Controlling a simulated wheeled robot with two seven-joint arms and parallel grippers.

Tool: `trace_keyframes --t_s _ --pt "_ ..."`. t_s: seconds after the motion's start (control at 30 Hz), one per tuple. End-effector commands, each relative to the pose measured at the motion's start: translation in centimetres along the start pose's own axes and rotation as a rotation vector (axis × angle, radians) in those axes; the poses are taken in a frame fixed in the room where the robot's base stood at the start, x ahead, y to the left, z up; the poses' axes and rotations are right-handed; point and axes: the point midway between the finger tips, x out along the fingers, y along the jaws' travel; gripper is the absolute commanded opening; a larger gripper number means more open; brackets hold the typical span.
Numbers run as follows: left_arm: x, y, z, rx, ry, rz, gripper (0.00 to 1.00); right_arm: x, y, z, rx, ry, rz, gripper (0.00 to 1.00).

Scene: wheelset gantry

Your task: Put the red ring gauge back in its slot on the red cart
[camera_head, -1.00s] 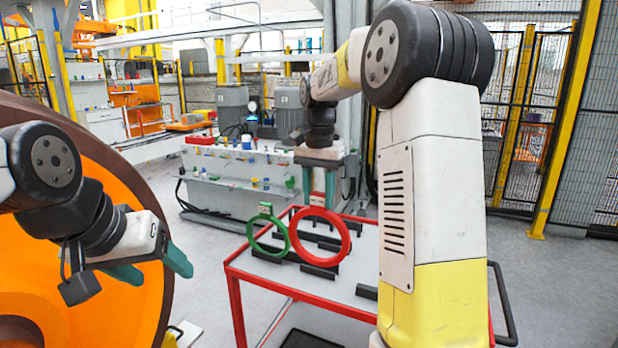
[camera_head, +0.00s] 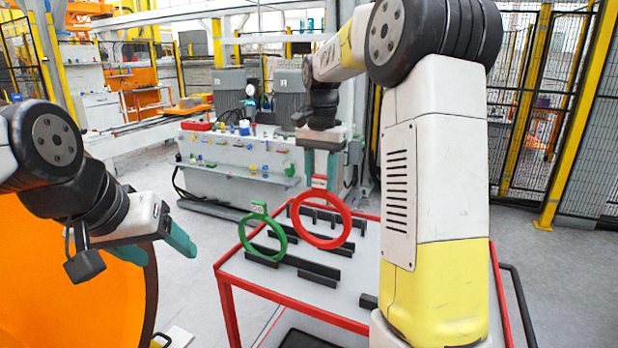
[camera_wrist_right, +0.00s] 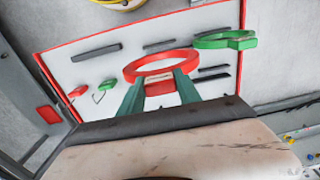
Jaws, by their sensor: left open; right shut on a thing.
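The red ring gauge (camera_head: 346,222) hangs upright from my right gripper (camera_head: 321,180), which is shut on its top tab. It appears over the back part of the red cart (camera_head: 290,303), among dark slotted bars. Whether its lower edge touches a bar I cannot tell. In the right wrist view the red ring (camera_wrist_right: 128,72) lies just beyond my right gripper's fingertips (camera_wrist_right: 158,80). The green ring gauge (camera_head: 241,236) stands upright in a bar to its left, and it also shows in the wrist view (camera_wrist_right: 212,42). My left gripper (camera_head: 160,248) is open and empty, left of the cart.
Several dark bars, such as the front one (camera_head: 275,257), stand on the pale cart top. A large orange wheel (camera_head: 100,305) is at the lower left. A grey bench (camera_head: 240,175) with small coloured parts stands behind the cart. Wire fencing (camera_head: 525,110) is at the right.

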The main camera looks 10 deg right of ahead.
Motion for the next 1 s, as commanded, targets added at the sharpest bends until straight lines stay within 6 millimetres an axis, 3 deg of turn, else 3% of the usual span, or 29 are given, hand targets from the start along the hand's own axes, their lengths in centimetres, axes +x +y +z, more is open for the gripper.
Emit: trace_keyframes --t_s 0.63,1.0 --pt "0.0 0.0 0.0 0.000 0.000 0.000 0.65 4.9 0.0 0.1 0.000 0.000 0.001 0.00" --pt "0.0 0.0 0.0 0.000 0.000 0.000 0.65 5.8 0.0 0.0 0.000 0.001 -0.001 0.00"
